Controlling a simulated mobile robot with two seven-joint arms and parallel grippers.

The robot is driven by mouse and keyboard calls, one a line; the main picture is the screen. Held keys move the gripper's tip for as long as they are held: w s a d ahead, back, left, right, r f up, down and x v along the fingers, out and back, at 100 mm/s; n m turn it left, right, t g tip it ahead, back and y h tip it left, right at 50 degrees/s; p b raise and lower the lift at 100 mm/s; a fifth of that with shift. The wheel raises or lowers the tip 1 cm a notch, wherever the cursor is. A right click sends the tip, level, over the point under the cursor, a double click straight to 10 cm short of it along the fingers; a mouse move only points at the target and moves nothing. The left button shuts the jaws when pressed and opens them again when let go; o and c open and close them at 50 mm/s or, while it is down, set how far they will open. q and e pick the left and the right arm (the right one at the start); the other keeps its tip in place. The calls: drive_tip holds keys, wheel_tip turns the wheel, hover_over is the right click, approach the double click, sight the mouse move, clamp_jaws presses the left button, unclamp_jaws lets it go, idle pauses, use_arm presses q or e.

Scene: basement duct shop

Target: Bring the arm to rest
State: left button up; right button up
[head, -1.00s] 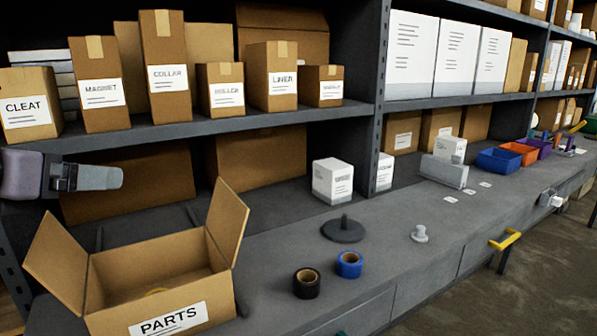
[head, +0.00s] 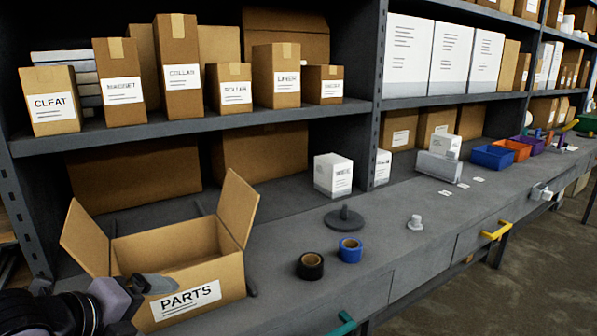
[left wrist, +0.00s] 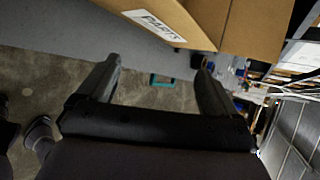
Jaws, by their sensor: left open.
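My left arm comes in at the bottom left corner of the head view, low in front of the open carton labelled PARTS (head: 190,302). In the left wrist view my left gripper (left wrist: 157,82) has its two fingers spread wide apart with nothing between them. Past the fingers are the concrete floor and the bench front. The PARTS carton (left wrist: 190,22) is at the top of that view, apart from the fingers. The carton's inside is only partly seen.
A yellow handle (head: 496,230) and a teal handle (head: 342,325) stick out from the bench front. Labelled boxes fill the shelf above.

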use_arm(q)
drive_tip(key=s+f+n+g+y, duration=0.3)
drive_tip(key=s+f+n+g, duration=0.3)
drive_tip(key=s+f+n, duration=1.65)
drive_tip(key=w+d+f+n+t+h, duration=0.1)
drive_tip(key=w+d+f+t+h, duration=0.1)
drive_tip(key=w+f+t, duration=0.4)
drive_tip(key=shift+d+f+t, duration=0.3)
drive_tip(key=shift+f+t, duration=0.1)
drive_tip(key=shift+f, duration=0.5)
